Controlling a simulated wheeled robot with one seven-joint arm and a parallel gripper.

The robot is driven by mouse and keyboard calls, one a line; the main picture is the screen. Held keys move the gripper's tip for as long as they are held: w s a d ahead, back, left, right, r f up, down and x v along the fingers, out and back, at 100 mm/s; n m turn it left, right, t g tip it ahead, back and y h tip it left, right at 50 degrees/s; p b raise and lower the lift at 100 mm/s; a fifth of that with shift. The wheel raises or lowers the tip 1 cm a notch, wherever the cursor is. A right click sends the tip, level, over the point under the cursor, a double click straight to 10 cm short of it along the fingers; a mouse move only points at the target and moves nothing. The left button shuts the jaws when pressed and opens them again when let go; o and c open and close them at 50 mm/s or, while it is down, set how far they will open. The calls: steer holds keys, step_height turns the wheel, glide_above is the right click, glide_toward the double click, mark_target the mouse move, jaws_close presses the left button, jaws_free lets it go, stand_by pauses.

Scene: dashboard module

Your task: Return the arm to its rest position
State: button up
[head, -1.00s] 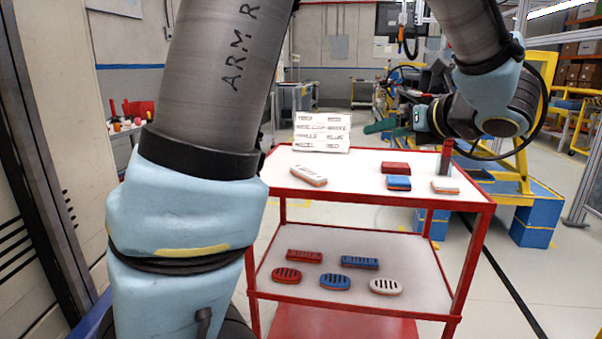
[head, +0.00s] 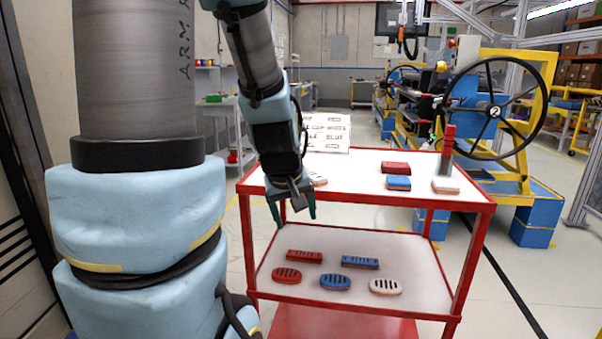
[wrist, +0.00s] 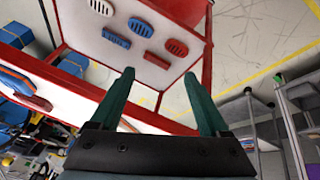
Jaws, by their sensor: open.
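My arm comes down from the top of the head view, with its forearm folded toward the cart. My gripper (head: 296,217) hangs at the cart's left front, its green fingers pointing down near the top shelf's front edge. The fingers are apart with nothing between them. In the wrist view my gripper (wrist: 158,76) is also open and empty, with the cart beyond its fingertips. Whether the fingers touch the cart's rim cannot be told.
The red cart (head: 400,230) stands close in front. Its top holds a lettered sign (head: 328,134), a red block (head: 396,168), a blue block (head: 398,183), a white block (head: 446,185) and a partly hidden white piece (head: 318,179). Several slotted pieces lie below. A wheel machine (head: 490,110) stands behind right.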

steer(key=s+a+f+m+g+y, duration=0.1)
steer(key=s+a+f+m+g, duration=0.15)
steer(key=s+a, duration=0.25)
step_height(320, 180, down, 10)
steer(key=s+m+b, duration=0.1)
steer(key=s+b, duration=0.1)
steer(key=b, duration=0.8)
steer(key=w+p+v, duration=0.2)
steer(key=p+v, duration=0.7)
steer(key=w+r+p+v, duration=0.1)
steer(key=w+p+v, duration=0.1)
steer(key=p+v, duration=0.7)
steer(key=shift+s+g+p, duration=0.3)
steer(key=shift+g+p, duration=0.15)
steer(key=shift+p, duration=0.15)
steer(key=shift+d+f, duration=0.1)
